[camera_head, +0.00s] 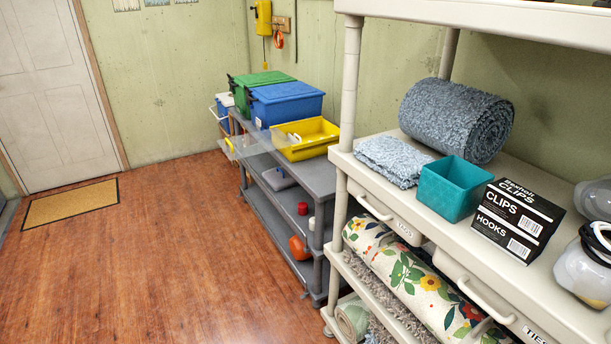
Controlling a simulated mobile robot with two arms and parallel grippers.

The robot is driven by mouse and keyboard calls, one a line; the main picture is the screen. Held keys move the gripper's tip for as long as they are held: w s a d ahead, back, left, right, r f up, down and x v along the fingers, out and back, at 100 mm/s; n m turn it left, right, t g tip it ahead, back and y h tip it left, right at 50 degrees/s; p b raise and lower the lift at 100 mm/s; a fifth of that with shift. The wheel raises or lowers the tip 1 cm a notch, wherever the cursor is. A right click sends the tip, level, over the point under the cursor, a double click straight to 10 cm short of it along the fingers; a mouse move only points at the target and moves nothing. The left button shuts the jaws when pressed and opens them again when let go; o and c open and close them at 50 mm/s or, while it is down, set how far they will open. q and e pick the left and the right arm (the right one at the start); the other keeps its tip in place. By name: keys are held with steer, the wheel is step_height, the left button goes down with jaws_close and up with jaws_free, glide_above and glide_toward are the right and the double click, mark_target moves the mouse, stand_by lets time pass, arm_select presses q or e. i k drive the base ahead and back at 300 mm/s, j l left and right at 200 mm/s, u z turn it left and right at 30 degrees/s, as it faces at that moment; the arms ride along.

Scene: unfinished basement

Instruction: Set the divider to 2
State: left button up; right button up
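I cannot make out a divider or a number 2 for certain. A yellow bin (311,148) sits on the grey shelf unit at the centre, with a small pale piece (293,138) at its left side; I cannot tell what it is. Two drawers hang under the beige shelf's top: a far one (385,211) and a near one (487,292) with a label reading TIES. Both show handles; their insides are hidden. Neither of my grippers is in view.
The beige shelf (546,287) holds a rolled blue-grey rug (456,120), a folded one (393,160), a teal box (451,188), a black clips box (516,220) and a jar (585,268). A blue bin (286,104) stands behind the yellow one.

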mark_target(317, 134)
steer(key=z, duration=0.35)
steer(key=i+j+z, duration=0.6)
steer(key=j+z, duration=0.2)
steer(key=j, duration=0.05)
